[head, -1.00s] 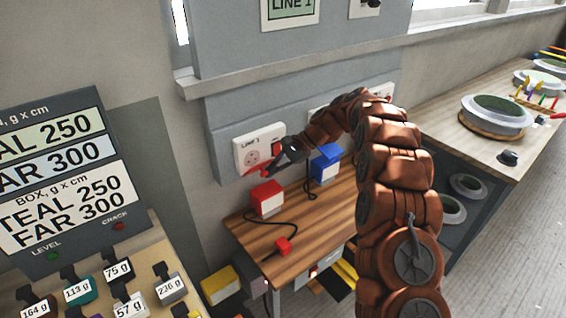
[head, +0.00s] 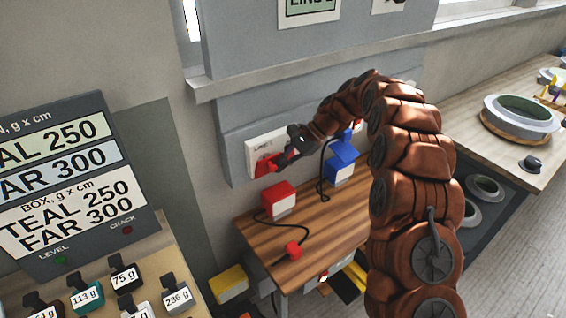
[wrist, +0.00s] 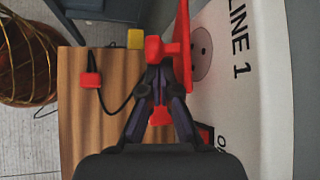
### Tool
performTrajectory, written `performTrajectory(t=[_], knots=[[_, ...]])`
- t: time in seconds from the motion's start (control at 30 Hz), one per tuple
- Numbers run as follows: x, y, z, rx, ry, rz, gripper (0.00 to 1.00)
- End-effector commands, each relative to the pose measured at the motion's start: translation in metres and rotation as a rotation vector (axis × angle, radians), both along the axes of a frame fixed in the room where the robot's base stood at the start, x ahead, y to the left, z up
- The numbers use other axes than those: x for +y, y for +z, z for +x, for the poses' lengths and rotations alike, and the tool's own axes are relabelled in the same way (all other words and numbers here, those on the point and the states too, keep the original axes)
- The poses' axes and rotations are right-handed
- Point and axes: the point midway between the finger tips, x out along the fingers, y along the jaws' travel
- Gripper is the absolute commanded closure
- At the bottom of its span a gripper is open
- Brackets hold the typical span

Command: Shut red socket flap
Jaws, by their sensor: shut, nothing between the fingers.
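The LINE 1 socket plate (head: 255,150) is white and wall-mounted, and fills the right side of the wrist view (wrist: 265,95). Its red flap (head: 266,165) stands out from the plate, partly open. In the wrist view the flap (wrist: 185,45) is seen nearly edge-on, with a red knob on its left side and the round socket face (wrist: 201,53) visible behind it. My gripper (head: 287,156) is shut and empty. Its fingertips (wrist: 158,75) are close to the knob on the flap's outer side; I cannot tell whether they touch.
Below, a wooden bench (head: 285,232) carries a red box (head: 278,200) and a corded red plug (head: 293,251). A blue box (head: 341,162) is to the right, near my arm. A yellow block (head: 230,283) sits at lower left. A table with moulds (head: 520,115) stands at far right.

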Motion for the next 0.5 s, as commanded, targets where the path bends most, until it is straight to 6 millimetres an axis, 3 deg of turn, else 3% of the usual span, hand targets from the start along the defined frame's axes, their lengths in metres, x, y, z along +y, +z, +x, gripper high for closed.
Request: performTrajectory(t=[0.5], knots=[[0.0019,0.008,-0.0024,0.0,-0.005,0.002,1.0]])
